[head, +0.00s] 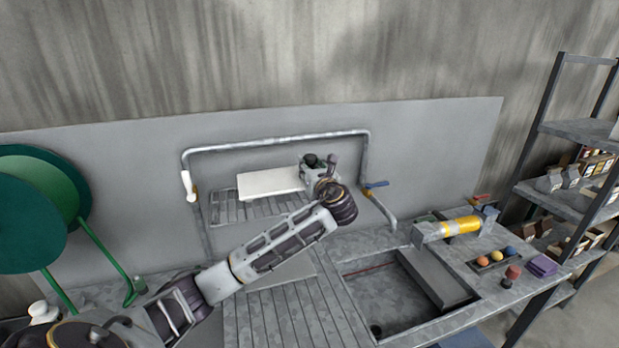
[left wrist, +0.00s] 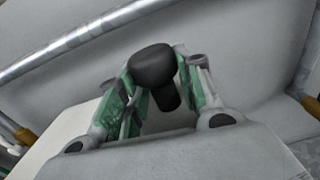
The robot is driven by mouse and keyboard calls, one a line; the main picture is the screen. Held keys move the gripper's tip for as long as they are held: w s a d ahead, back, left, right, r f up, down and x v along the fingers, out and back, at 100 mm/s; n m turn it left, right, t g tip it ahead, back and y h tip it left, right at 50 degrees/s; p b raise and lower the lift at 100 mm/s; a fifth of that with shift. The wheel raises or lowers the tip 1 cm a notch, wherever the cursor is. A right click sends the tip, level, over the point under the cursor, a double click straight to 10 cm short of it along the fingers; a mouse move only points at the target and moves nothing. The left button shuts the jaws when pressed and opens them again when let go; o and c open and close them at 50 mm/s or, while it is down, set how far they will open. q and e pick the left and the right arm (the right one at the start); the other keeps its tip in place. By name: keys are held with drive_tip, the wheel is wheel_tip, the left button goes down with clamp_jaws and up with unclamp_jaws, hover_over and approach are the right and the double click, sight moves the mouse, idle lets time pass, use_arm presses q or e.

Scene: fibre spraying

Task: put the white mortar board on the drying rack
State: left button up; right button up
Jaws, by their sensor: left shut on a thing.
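The white mortar board (head: 268,183) is a flat pale slab in the middle of the head view, at the level of the drying rack. It also shows in the left wrist view (left wrist: 62,136). The drying rack (head: 226,210) is a grey slatted shelf at the back panel; the board covers part of it. I cannot tell whether the board touches the slats. My left gripper (head: 318,163) is at the board's right end, shut on a black handle (left wrist: 155,68) that seems to belong to the board. My right gripper is out of view.
Below are a ribbed drainboard (head: 300,312) and a sink (head: 400,295). A yellow cylinder (head: 460,226) lies at right. Green discs (head: 30,215) stand at left.

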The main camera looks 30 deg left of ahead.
use_arm(q)
drive_tip(key=shift+f, duration=1.85)
drive_tip(key=o, duration=1.2)
drive_tip(key=shift+o, duration=0.2)
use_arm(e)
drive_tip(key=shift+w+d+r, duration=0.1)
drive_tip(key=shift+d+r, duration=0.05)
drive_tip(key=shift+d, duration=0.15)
use_arm(q)
drive_tip(key=shift+s+d, duration=0.1)
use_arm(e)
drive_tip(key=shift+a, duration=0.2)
use_arm(q)
drive_tip(key=shift+s+d, duration=0.3)
drive_tip(key=shift+d, duration=0.05)
drive_tip(key=b+v, duration=0.1)
drive_tip(key=v, duration=1)
drive_tip(key=shift+b, duration=0.3)
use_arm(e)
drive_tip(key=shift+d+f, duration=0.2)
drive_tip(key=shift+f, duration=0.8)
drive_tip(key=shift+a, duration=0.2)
